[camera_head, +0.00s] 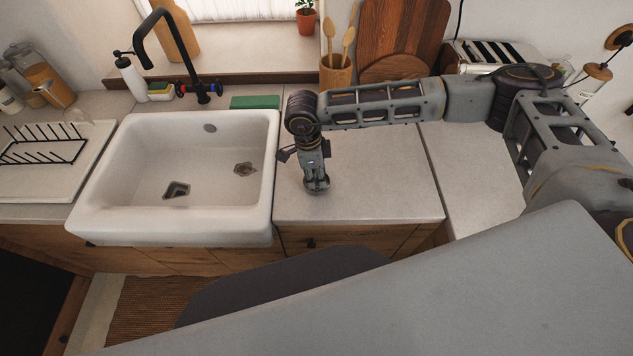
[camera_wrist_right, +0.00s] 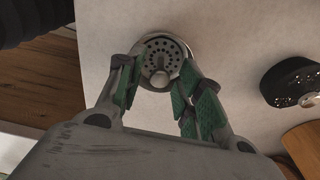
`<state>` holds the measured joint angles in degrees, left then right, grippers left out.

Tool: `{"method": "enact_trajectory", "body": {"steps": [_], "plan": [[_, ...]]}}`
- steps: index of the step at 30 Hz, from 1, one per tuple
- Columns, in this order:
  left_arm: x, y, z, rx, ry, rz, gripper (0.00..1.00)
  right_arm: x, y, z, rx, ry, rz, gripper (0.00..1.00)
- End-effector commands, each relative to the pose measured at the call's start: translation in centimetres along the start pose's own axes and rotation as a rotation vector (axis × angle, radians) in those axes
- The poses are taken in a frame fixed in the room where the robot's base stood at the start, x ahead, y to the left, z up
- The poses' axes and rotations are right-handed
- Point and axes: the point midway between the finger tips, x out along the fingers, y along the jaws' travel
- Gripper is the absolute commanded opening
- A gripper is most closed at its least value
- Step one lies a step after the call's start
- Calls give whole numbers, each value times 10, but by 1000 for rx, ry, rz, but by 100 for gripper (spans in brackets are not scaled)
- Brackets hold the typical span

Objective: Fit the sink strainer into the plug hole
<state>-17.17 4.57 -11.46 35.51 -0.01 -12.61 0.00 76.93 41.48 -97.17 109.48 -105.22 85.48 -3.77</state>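The sink strainer is a round metal disc with small holes and a central knob (camera_wrist_right: 160,60). It lies on the counter right of the sink; in the head view only a small grey part (camera_head: 317,187) shows below my right gripper (camera_head: 315,178). In the right wrist view my right gripper's green-padded fingers (camera_wrist_right: 160,84) are apart, one on each side of the knob, with a gap around it. The white sink (camera_head: 150,150) has two fittings in its floor: a dark angular one (camera_head: 177,190) and a round metallic one (camera_head: 244,169). I cannot tell which is the plug hole. My left gripper is out of view.
A black tap (camera_head: 160,50) rises behind the sink. A green sponge-like block (camera_head: 254,102) lies at its back right. A utensil pot (camera_head: 336,72), cutting boards (camera_head: 402,35) and a toaster (camera_head: 490,53) stand behind my right arm. A dish rack (camera_head: 40,150) is left. The counter (camera_head: 385,180) beside my gripper is clear.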

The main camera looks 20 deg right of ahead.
Motion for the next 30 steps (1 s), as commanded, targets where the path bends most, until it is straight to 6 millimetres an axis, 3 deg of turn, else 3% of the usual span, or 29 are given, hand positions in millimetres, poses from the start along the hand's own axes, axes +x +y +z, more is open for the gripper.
{"method": "enact_trajectory", "body": {"steps": [1, 7, 20, 30], "plan": [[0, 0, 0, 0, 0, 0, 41, 0, 0, 0, 0, 0, 0, 25], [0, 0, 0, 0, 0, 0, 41, 0, 0, 0, 0, 0, 0, 0], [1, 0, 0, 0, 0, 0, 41, -3, 0, 0, 0, -1, -1, 0], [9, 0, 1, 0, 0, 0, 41, -35, -1, -4, 1, -3, -3, 0]]}}
